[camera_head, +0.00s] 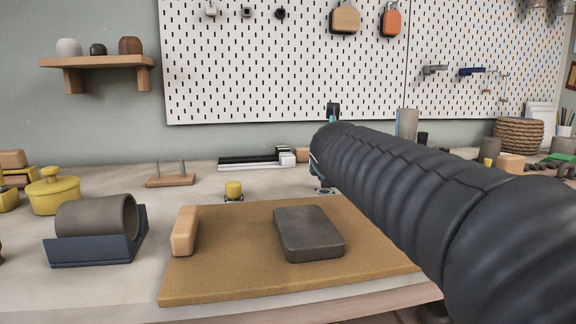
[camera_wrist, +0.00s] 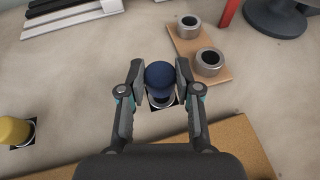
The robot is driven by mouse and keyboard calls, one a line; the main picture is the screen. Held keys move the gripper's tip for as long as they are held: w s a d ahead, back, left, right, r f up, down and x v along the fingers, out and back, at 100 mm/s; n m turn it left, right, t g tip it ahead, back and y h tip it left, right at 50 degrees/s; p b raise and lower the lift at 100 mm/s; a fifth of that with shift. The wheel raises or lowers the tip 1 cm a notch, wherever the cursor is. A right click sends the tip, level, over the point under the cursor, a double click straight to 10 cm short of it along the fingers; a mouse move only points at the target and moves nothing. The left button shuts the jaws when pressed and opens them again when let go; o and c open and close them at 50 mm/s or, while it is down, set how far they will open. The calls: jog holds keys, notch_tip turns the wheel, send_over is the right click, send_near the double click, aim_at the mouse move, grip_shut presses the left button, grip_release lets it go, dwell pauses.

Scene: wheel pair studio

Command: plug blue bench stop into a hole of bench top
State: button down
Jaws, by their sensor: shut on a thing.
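The blue bench stop (camera_wrist: 159,74) shows in the wrist view as a dark blue round head between the two fingers of my gripper (camera_wrist: 158,83), which is shut on it. A pale ring on a dark square (camera_wrist: 163,103) shows directly beneath the stop; I cannot tell whether the stop is above this hole or inside it. The bench top (camera_head: 105,287) is pale and stone-like. A yellow stop (camera_head: 233,190) sits at another dark-edged spot, and it also shows at the left of the wrist view (camera_wrist: 12,130). In the head view my arm hides most of my gripper.
A tan mat (camera_head: 230,278) with a grey block (camera_head: 309,233) and a wooden block (camera_head: 185,231) lies in front. A wooden board (camera_wrist: 217,72) with two metal rings is beyond my gripper. A grey cylinder in a blue cradle (camera_head: 95,250) stands left.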

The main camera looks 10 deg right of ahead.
jog(key=shift+f+b, duration=0.5)
jog(key=shift+f, duration=0.55)
jog(key=shift+f, duration=0.1)
jog(key=c, duration=0.7)
grip_release()
jog(key=shift+s, duration=0.1)
jog(key=v, duration=1.1)
jog(key=shift+s+a+r, duration=0.1)
jog(key=shift+s+r, duration=0.15)
jog(key=shift+s, duration=0.05)
